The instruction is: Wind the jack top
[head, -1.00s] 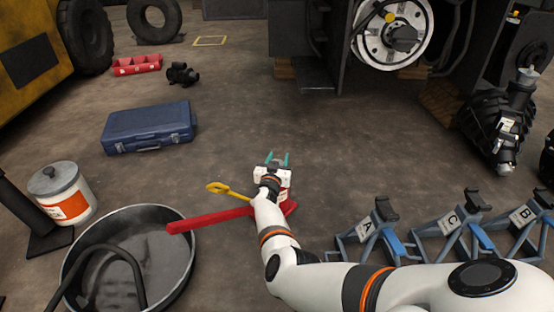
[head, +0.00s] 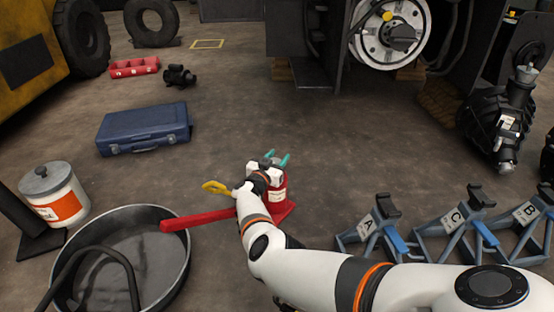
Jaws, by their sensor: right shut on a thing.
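The jack is a red bottle jack (head: 280,187) with a pale label, standing on the floor in the middle of the head view. A long red bar (head: 198,219) extends left from its base. My right gripper (head: 274,160), with teal fingertips, is at the top of the jack and shut on it. The gripper and wrist hide the jack top, so the grip itself cannot be seen in detail. My left gripper is not in view.
Several blue-grey stands (head: 455,228) marked with letters stand at the right. A black drain pan (head: 170,268) and a white bucket (head: 60,200) are at the left. A blue case (head: 144,129) lies farther back.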

